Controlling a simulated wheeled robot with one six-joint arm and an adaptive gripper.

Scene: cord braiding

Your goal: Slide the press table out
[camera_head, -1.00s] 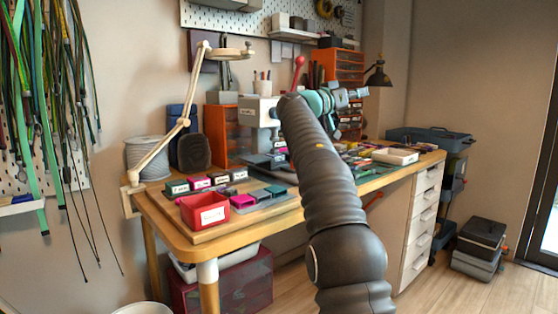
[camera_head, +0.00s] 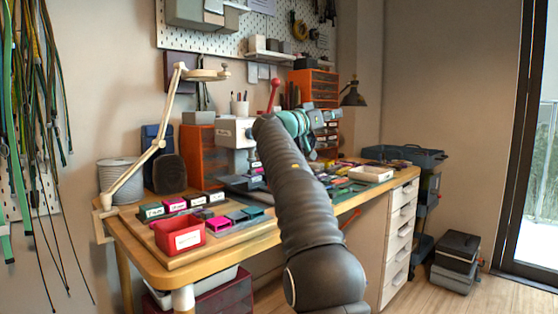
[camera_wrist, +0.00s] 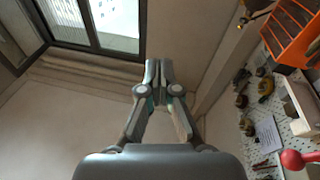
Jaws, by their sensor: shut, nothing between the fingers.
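The press (camera_head: 235,133) is a pale block with a red-knobbed lever (camera_head: 275,83), standing toward the back of the workbench. A flat grey piece, perhaps the press table (camera_head: 234,181), shows low in front of it; my arm hides part of this area. My gripper (camera_head: 338,114) is raised above the bench, right of the press, and touches nothing that I can see. In the wrist view, its fingers (camera_wrist: 159,70) are together and empty, pointing toward the wall and window. A red knob (camera_wrist: 293,160) shows at that view's lower right.
A red bin (camera_head: 180,236) and several small labelled boxes stand on the workbench (camera_head: 158,268) at the left front. A jointed lamp arm (camera_head: 150,155) rises at the left. Orange drawers (camera_head: 312,87) stand behind. A white tray (camera_head: 371,174) lies at the right.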

